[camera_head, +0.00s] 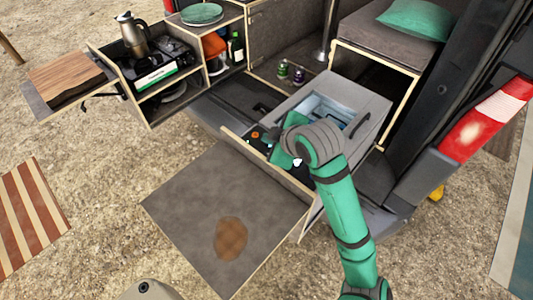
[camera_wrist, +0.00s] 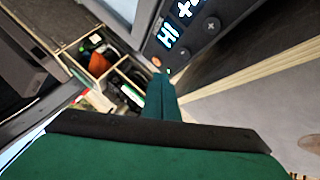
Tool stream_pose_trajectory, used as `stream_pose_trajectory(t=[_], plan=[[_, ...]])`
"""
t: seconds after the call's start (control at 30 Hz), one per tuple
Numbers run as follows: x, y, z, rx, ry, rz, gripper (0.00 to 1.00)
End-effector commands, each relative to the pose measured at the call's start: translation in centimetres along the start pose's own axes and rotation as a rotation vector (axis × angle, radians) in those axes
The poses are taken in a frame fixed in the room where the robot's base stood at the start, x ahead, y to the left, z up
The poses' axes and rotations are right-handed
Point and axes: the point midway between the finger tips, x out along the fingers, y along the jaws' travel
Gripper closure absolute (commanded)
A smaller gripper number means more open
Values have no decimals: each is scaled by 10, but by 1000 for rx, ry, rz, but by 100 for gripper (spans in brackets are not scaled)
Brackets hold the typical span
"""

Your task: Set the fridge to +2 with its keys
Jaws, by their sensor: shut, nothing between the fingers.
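The grey fridge (camera_head: 368,108) stands in the van's rear with its top open and a pale blue inside showing. Its dark control panel shows close up in the wrist view, with a lit display (camera_wrist: 178,22) reading "HI" and a "+" figure cut off by the top edge. Two round dark keys, one at the upper right (camera_wrist: 213,24) and one lower left (camera_wrist: 184,53), sit beside the display. A small orange spot (camera_wrist: 156,61) lies at the panel's near end. My gripper (camera_wrist: 162,74) is shut and empty, its tips close to this end; contact cannot be told.
A grey table board (camera_head: 190,205) with a brown round patch extends in front of the fridge. A kitchen box (camera_head: 150,100) with a kettle and stove stands left. A bench with a green cushion (camera_head: 418,18) is behind right.

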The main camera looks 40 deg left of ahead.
Motion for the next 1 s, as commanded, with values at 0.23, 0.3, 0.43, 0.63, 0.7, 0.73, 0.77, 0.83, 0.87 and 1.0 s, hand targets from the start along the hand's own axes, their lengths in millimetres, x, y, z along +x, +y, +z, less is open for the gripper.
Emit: stream_pose_trajectory(t=[0.23, 0.3, 0.43, 0.63, 0.7, 0.73, 0.77, 0.83, 0.87, 1.0], plan=[[20, -15, 14, 3, 1, -1, 100], [24, -18, 17, 2, 1, -1, 100], [29, -21, 20, 1, 2, 0, 100], [30, -22, 21, -1, 1, 1, 100], [30, -22, 21, -1, 1, 1, 100], [30, -22, 21, -1, 1, 1, 100], [30, -22, 21, -1, 1, 0, 100], [30, -22, 21, -1, 1, 0, 100], [30, -22, 21, -1, 1, 0, 100], [30, -22, 21, -1, 1, 0, 100]])
